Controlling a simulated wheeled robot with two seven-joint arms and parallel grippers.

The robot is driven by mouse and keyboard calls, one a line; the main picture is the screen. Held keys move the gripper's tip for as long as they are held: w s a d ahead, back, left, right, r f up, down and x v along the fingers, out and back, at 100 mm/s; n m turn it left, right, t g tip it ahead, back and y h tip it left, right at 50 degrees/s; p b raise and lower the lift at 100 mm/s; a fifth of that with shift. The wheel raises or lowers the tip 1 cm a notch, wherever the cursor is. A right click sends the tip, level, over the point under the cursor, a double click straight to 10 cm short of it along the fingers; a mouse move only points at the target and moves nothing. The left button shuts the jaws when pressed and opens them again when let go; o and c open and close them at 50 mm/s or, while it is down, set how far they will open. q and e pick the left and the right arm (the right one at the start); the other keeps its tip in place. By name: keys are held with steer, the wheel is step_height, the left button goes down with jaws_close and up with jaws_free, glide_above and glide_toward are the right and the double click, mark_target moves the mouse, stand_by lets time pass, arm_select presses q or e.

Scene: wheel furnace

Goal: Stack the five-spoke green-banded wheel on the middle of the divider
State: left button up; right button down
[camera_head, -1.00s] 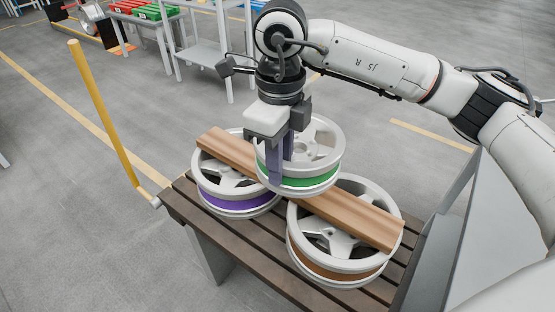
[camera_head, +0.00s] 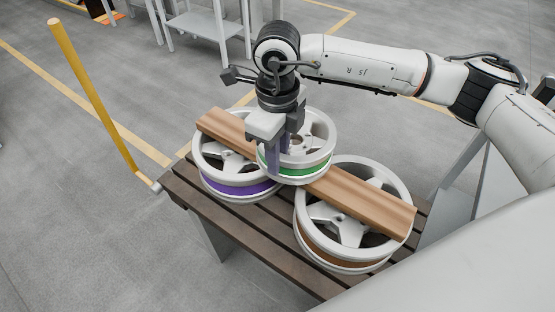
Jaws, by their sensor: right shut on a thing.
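The green-banded wheel (camera_head: 312,166) is over the middle of the wooden divider (camera_head: 352,196), lying flat or nearly so. I cannot tell whether it touches the divider. My right gripper (camera_head: 279,160) points down and is shut on the near-left rim of this wheel. The divider is a brown plank lying across two lower wheels. The purple-banded wheel (camera_head: 236,188) is under its left end and the brown-banded wheel (camera_head: 326,248) under its right end. The gripper hides part of the green-banded wheel's spokes. My left gripper is not in view.
The wheels lie on a dark slatted table (camera_head: 262,233). A yellow post (camera_head: 97,108) stands at the table's left corner. Grey shelving (camera_head: 205,25) stands at the back.

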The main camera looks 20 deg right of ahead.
steer(key=shift+w+f, duration=0.1)
steer(key=shift+f, duration=0.75)
steer(key=shift+f, duration=0.2)
steer(key=c, duration=1.6)
jaws_free()
steer(key=shift+c, duration=0.2)
step_height(320, 180, up, 12)
steer(key=shift+r+b, duration=0.15)
steer(key=shift+b, duration=0.3)
